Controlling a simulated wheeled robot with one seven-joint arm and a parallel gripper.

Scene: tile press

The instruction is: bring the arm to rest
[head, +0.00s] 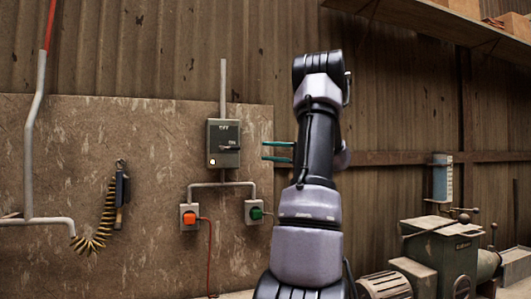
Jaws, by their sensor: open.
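My arm stands raised in the middle of the head view, partly folded upward. My gripper (278,151) points left from behind the arm, its two green fingers apart with nothing between them. Its base is hidden behind the arm. The fingers are beside the right edge of the wall board in the picture; I cannot tell how far they are from it.
A grey switch box (223,143) is on the wall board (70,150) left of my gripper. Below it are an orange-knobbed socket (189,217) and a green one (255,212). A coiled hose (100,225) hangs left. A green machine (440,250) stands right; a shelf (450,25) juts out above.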

